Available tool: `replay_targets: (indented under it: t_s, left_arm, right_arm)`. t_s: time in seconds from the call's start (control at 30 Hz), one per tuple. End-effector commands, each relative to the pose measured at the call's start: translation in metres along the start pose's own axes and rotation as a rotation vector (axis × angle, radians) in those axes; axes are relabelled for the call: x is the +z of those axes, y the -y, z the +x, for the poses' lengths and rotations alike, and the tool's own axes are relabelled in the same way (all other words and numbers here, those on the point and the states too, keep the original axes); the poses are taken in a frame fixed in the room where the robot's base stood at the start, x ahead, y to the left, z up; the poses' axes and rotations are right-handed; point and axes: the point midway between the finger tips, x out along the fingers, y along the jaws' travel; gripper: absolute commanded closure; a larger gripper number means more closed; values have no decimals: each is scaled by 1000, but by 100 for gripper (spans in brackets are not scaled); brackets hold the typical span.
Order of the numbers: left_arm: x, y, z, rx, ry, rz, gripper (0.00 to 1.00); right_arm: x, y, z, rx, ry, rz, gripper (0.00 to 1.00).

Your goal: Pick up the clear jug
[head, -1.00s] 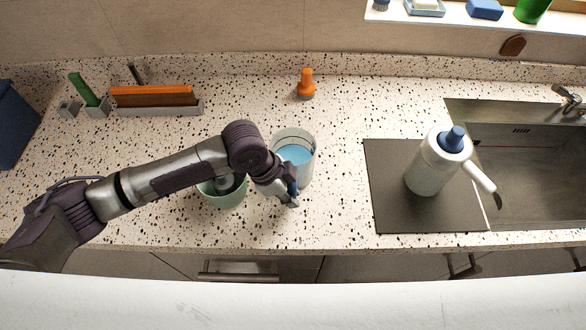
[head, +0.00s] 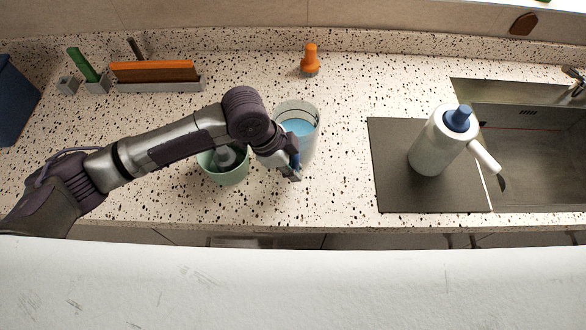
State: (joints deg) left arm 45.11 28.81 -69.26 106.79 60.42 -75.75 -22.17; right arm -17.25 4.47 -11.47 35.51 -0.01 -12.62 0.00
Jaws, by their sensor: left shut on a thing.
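The clear jug (head: 304,142) shows in the middle of the head view, with pale blue showing inside it and a dark line around its upper wall. My left gripper (head: 294,168) reaches in from the left and is shut on the near side of the jug, by a blue part. The fingers and wrist hide that part of the jug. I cannot tell whether the jug's base is touching the counter. My right gripper is not in view.
A green cup (head: 228,174) stands close left of the jug, under my forearm. A white pitcher (head: 432,148) with a blue lid stands on a dark mat (head: 393,190) to the right. An orange-topped item (head: 310,58) is behind. The speckled counter (head: 345,100) is clear between.

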Motion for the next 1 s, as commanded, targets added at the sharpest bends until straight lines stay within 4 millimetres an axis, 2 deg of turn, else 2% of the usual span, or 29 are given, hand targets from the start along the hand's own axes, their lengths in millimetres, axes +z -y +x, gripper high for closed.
replay_targets:
  t_s: [0.2, 0.6, 1.0]
  left_arm:
    - [-10, 2, -23, -7, -5, 6, 100]
    - [-67, 5, -29, -5, -7, 7, 100]
    - [-113, 9, -36, -5, -6, 5, 100]
  right_arm:
    - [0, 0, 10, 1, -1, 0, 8]
    - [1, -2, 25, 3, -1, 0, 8]
    - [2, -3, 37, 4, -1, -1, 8]
